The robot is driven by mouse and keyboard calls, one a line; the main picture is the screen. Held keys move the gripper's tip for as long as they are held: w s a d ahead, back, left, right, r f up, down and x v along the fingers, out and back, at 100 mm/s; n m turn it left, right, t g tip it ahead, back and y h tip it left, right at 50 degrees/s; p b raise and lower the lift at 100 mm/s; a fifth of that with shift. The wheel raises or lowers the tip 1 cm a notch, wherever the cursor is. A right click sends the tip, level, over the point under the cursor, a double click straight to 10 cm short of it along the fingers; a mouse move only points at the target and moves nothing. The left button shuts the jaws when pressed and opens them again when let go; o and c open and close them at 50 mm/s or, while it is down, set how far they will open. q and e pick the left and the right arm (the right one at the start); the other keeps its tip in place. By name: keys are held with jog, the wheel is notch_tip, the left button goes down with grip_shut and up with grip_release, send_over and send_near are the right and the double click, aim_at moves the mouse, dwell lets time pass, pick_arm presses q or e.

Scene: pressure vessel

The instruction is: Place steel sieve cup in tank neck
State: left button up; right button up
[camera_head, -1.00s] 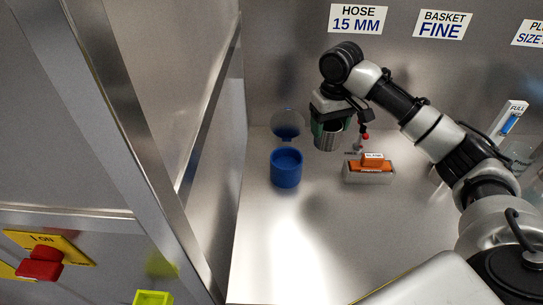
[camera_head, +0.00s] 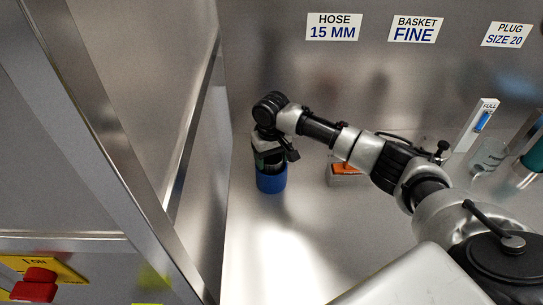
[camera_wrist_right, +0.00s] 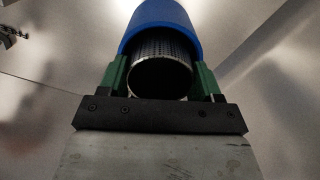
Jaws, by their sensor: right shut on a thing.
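The steel sieve cup (camera_wrist_right: 160,72) is a perforated metal cylinder with a dark open end. In the right wrist view it sits between the green fingers of my right gripper, which is shut on it. My right gripper (camera_head: 269,161) is directly over the blue cylindrical vessel (camera_head: 271,183), which I take as the tank neck. The vessel (camera_wrist_right: 160,18) shows just beyond the cup, its rim curving around the cup's far part. The cup seems at or partly inside the opening; depth is unclear. In the head view the gripper hides the cup. My left gripper is out of view.
A steel tray with an orange item (camera_head: 346,169) stands right of the vessel, partly behind my right arm. A white gauge marked FULL (camera_head: 476,124) and a teal part (camera_head: 534,156) are farther right. A steel wall and frame post (camera_head: 110,140) stand left. Counter in front is clear.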

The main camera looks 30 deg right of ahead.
jog(key=o, duration=0.9)
jog(key=shift+f, duration=0.1)
jog(key=shift+o, duration=0.2)
notch_tip(320, 180, up, 12)
jog(key=b, duration=0.2)
jog(key=shift+r, duration=0.2)
